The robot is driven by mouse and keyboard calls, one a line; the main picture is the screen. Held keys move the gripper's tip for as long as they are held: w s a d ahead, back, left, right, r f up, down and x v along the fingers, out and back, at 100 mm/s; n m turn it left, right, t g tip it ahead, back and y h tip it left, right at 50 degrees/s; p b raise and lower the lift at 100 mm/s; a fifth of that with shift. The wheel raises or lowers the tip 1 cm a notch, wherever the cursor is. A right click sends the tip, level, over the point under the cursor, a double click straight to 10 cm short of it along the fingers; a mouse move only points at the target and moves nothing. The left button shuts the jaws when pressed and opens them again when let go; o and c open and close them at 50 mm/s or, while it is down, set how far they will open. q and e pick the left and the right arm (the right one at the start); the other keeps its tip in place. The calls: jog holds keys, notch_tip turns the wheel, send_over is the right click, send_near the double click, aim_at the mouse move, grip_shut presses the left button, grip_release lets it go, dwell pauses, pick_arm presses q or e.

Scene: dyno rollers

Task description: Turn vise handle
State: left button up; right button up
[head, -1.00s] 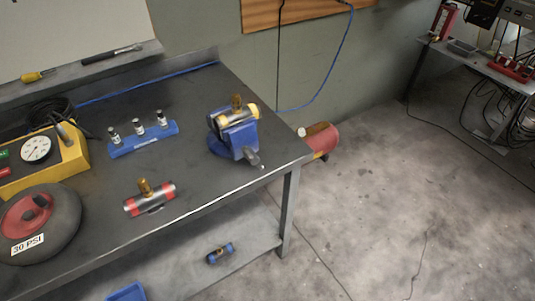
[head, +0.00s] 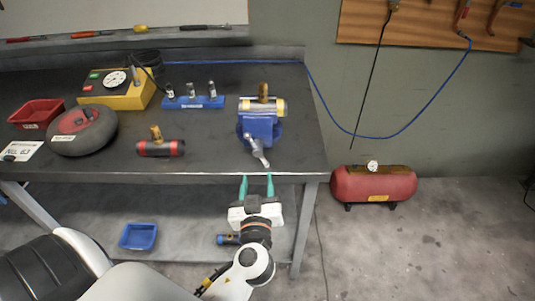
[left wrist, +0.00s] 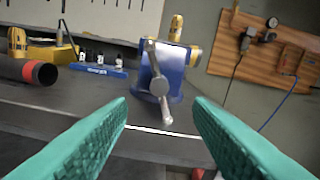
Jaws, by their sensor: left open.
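The blue vise (head: 260,128) stands near the right front corner of the workbench, with a metal cylinder with yellow ends (head: 262,106) at its top. Its grey handle (head: 257,150) sticks out at the front and hangs tilted. In the left wrist view the handle (left wrist: 160,82) is a bar slanting down across the blue vise body (left wrist: 174,66). My left gripper (head: 257,182) is open, its teal fingers pointing up at the bench's front edge, below and apart from the handle. In the left wrist view the open fingers (left wrist: 160,112) frame the handle's lower end, with nothing between them. My right gripper is not in view.
A red-banded cylinder (head: 160,147) lies left of the vise on the bench (head: 210,160). A blue rack with vials (head: 193,102), a wheel (head: 82,130) and a yellow gauge box (head: 117,90) stand further left. A red tank (head: 373,185) is on the floor at right.

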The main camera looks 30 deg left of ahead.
aim_at(258, 154)
pick_arm(q)
jog(key=p+x, duration=0.3)
jog(key=x, duration=0.6)
jog(key=shift+w+a+r, duration=0.1)
jog(key=shift+w+a, duration=0.05)
jog(key=shift+w, duration=0.1)
jog(key=shift+w+a, duration=0.4)
jog(key=shift+w, duration=0.2)
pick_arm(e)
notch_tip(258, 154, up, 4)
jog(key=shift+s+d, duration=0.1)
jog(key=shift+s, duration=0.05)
pick_arm(q)
jog(key=shift+c, duration=0.5)
jog(key=c, duration=0.9)
